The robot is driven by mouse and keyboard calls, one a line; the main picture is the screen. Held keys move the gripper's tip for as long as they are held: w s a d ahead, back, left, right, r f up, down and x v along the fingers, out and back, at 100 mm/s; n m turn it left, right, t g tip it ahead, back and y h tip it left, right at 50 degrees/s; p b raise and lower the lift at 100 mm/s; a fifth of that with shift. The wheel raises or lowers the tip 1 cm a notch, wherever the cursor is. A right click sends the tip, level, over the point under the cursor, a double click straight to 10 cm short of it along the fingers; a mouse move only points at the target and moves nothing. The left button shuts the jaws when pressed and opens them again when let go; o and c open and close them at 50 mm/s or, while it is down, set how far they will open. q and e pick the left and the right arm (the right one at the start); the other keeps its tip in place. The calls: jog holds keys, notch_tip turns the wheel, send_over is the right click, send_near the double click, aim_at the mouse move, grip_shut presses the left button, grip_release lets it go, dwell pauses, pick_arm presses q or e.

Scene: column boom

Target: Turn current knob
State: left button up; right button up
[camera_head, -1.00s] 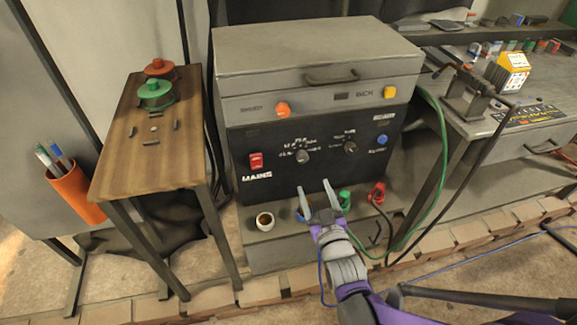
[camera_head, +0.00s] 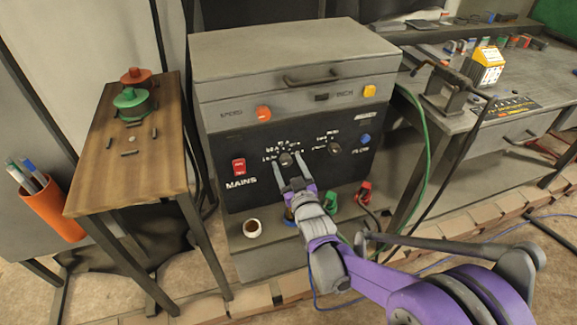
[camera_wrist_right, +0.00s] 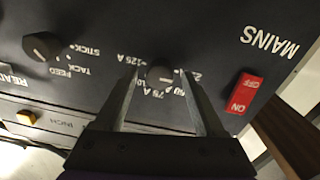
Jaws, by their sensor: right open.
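The current knob (camera_head: 286,159) is a small dark round knob on the black front panel of the grey machine (camera_head: 295,55), ringed by white ampere marks. In the right wrist view the knob (camera_wrist_right: 160,77) appears between my right gripper's fingers, with figures such as 75 A and 125 A around it. My right gripper (camera_head: 290,161) is open, its two fingers on either side of the knob in both views. A gap shows on each side in the wrist view, and I see no clear contact. My left gripper is not in view.
A second knob (camera_head: 335,147) sits right of the current knob, and a red mains switch (camera_head: 239,167) to its left. A wooden stand (camera_head: 125,165) is at left.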

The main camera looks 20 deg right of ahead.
grip_shut()
jog(key=shift+m, duration=0.3)
jog(key=m+p, duration=0.1)
jog(key=m, duration=0.2)
jog(key=shift+m, duration=0.3)
jog(key=shift+d+m, duration=0.1)
jog(key=shift+m, duration=2.1)
grip_release()
